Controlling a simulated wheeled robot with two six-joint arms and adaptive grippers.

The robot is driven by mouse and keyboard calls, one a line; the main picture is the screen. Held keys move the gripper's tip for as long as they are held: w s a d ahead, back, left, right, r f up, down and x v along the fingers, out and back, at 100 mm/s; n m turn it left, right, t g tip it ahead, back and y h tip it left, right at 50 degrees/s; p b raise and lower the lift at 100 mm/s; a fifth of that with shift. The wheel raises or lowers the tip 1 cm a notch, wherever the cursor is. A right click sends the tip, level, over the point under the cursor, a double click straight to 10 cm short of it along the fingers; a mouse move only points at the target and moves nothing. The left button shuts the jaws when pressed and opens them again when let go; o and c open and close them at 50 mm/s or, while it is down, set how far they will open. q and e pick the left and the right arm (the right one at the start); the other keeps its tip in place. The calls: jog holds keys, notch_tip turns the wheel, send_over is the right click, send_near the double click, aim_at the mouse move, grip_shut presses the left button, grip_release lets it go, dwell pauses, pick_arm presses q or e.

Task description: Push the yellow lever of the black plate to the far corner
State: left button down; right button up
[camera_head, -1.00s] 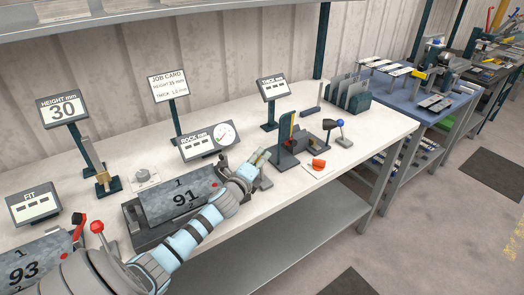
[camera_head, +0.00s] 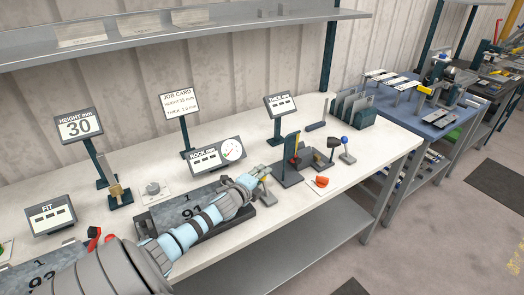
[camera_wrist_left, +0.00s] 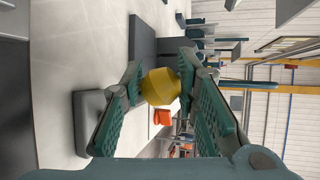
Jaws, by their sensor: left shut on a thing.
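The black plate (camera_head: 145,222) lies on the white bench under the grey block marked 91 (camera_head: 172,208). My left arm reaches across the block from the lower left and hides much of both. My left gripper (camera_head: 263,172) is at the far right end of the block. In the left wrist view, the yellow lever's knob (camera_wrist_left: 160,87) sits between the two green finger pads of my left gripper (camera_wrist_left: 165,90), which is shut on it. The lever's shaft is hidden behind the knob. My right gripper is not in view.
The rock dial display (camera_head: 217,155) stands just behind the block. A dark upright stand (camera_head: 289,160) and an orange piece (camera_head: 320,181) are to the right of the gripper. A second block marked 93 (camera_head: 45,278) is at the lower left. The bench's front right is clear.

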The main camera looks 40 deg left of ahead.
pick_arm(q)
jog(key=c, duration=1.4)
grip_release()
jog(key=shift+f, duration=0.1)
jog(key=shift+o, duration=0.8)
jog(key=shift+d, duration=0.1)
jog(key=v, duration=1.2)
